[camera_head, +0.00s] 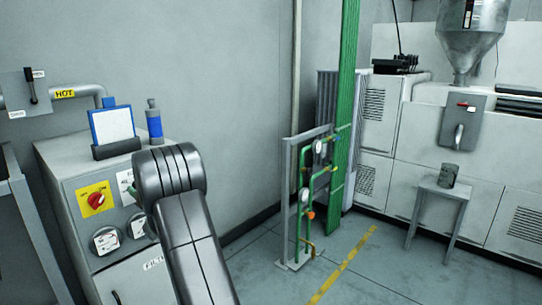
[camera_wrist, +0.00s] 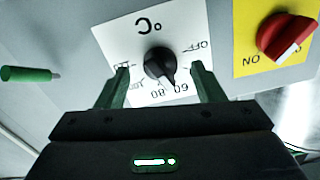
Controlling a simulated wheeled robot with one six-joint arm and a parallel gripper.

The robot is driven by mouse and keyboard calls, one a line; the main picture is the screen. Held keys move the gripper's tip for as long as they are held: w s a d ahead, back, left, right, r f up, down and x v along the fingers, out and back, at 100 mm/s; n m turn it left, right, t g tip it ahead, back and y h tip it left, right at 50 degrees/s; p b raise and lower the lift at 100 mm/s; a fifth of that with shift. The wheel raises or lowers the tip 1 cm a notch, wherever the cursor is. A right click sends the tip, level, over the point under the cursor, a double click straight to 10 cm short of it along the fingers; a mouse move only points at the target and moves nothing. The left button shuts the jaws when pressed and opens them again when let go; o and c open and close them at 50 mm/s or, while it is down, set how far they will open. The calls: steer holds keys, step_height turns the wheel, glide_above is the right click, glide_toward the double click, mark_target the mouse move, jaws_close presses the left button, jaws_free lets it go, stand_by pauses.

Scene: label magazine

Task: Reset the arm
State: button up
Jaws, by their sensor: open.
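My gripper (camera_wrist: 159,67) is open, with its two fingers apart on either side of a black pointer knob (camera_wrist: 157,62) in the wrist view. I see a gap between each finger and the knob, and nothing is held. The knob sits on a white dial plate (camera_wrist: 120,35) marked °C, OFF, 60 and 80, upside down in this view. Its pointer is directed between 80 and 60. In the head view my arm reaches toward the grey cabinet (camera_head: 75,165); it hides my gripper and most of the dial plate (camera_head: 126,183).
A red switch (camera_wrist: 287,37) on a yellow plate is beside the dial; it also shows in the head view (camera_head: 96,199). A blue-framed panel (camera_head: 112,126) and a blue bottle (camera_head: 154,122) stand on the cabinet. Green pipework (camera_head: 309,190) and a small table (camera_head: 436,190) are farther right.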

steer(key=shift+n+p, duration=1)
steer(key=shift+n, duration=1.1)
